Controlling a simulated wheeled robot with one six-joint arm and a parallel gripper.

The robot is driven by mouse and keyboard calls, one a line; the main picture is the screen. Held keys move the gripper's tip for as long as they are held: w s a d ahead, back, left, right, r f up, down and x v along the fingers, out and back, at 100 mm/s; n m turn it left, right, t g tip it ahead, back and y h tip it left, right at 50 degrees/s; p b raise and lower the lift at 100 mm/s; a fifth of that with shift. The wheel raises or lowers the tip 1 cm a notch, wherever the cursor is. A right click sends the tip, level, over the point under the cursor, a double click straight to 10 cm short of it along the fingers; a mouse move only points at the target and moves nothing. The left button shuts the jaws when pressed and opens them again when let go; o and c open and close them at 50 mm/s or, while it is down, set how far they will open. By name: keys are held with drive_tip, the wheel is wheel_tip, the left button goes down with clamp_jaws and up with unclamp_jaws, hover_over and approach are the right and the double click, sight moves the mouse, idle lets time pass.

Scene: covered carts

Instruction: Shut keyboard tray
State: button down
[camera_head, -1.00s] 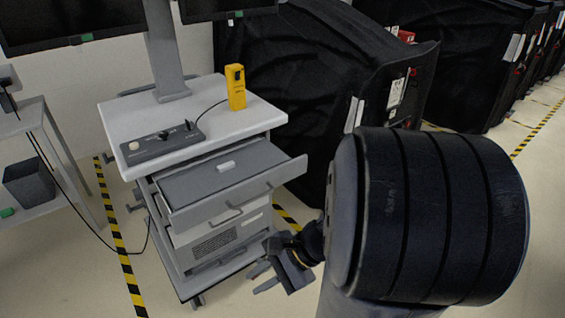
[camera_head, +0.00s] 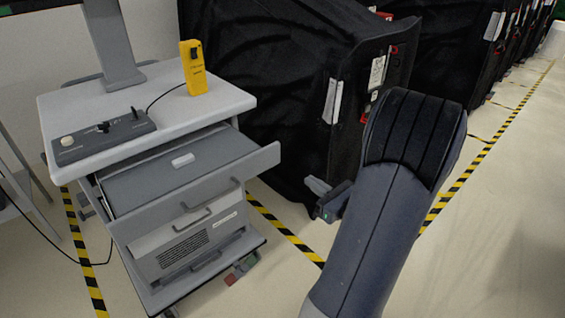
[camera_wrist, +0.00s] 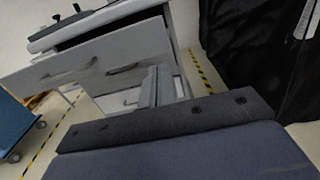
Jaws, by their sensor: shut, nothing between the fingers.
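The keyboard tray (camera_head: 150,181) is a grey drawer pulled out from under the white top of a wheeled cart. A small pale object (camera_head: 182,160) lies on it. Its front panel with a handle also shows at the upper left of the wrist view (camera_wrist: 60,72). My gripper (camera_head: 313,184) is to the right of the tray in the head view, apart from it and partly hidden behind my arm. In the wrist view my gripper's fingers (camera_wrist: 155,84) are shut and empty, pointing toward the cart, with the tray front beyond and to their left.
A yellow handheld device (camera_head: 194,70) and a control box (camera_head: 105,137) sit on the cart top (camera_head: 225,97). Lower drawers are below the tray. A black covered cart (camera_head: 285,100) stands behind and to the right. Open floor (camera_head: 265,290) lies in front.

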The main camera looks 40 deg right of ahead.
sight(276, 157)
drive_tip(key=w, duration=1.2)
drive_tip(key=shift+a, duration=0.25)
